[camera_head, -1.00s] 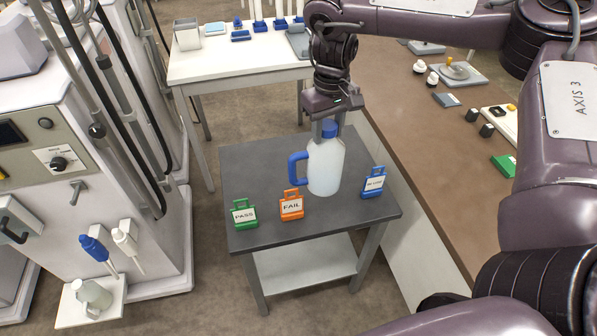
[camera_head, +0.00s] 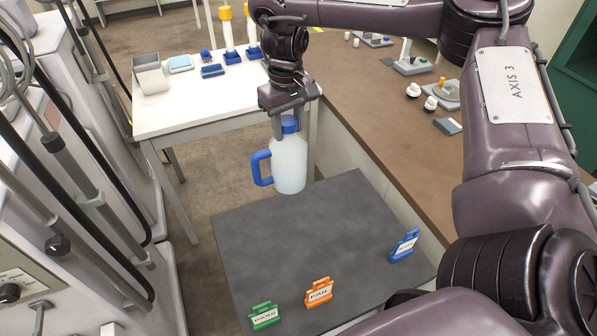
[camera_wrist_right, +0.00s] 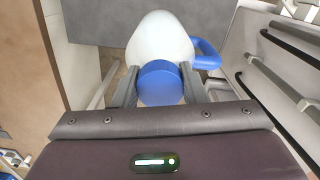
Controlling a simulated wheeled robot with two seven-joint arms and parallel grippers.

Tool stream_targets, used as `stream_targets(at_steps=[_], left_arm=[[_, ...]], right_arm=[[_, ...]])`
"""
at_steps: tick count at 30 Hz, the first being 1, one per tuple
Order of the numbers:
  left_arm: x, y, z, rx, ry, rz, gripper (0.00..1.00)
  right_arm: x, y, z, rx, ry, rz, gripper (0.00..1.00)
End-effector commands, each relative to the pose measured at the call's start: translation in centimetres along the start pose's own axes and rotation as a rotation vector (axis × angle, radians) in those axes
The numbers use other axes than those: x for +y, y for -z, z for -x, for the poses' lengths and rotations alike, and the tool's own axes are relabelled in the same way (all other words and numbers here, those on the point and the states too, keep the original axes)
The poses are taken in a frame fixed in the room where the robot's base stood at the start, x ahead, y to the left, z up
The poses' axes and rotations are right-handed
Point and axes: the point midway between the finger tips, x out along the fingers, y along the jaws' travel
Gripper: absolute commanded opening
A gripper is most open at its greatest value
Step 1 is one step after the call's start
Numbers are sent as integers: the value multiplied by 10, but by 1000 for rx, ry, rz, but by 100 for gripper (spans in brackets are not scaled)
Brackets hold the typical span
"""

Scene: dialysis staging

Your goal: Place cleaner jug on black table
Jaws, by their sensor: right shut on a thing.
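The cleaner jug (camera_head: 290,163) is a white, translucent bottle with a blue cap and a blue side handle. My right gripper (camera_head: 291,126) is shut on it from above at the cap and holds it upright. In the head view the jug's bottom appears at the far edge of the black table (camera_head: 290,240); I cannot tell its height above the top. In the right wrist view the jug (camera_wrist_right: 160,42) hangs between the fingers (camera_wrist_right: 160,82), with floor showing between it and the dark table top (camera_wrist_right: 95,22). My left gripper is not in view.
Green PASS (camera_head: 265,315), orange FAIL (camera_head: 319,292) and blue (camera_head: 405,246) tags stand on the black table's near and right parts; its middle is clear. A white table (camera_head: 190,108) is behind, a brown counter (camera_head: 370,120) right, and machines with poles and hoses (camera_head: 80,170) left.

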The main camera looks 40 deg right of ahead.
Motion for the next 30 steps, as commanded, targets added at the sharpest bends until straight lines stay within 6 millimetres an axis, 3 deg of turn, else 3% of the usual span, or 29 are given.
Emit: stream_targets(at_steps=[1, 7, 13, 20, 30], left_arm=[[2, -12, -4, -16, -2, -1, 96], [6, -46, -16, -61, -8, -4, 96], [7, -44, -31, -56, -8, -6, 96], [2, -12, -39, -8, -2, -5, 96], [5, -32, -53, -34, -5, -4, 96]], right_arm=[[0, -2, -17, -8, 3, -2, 0], [0, -2, -73, -8, 3, -3, 0], [0, -2, -124, -7, 2, -3, 0], [0, 0, -149, -2, 1, -2, 0], [0, 0, -187, -2, 0, -3, 0]])
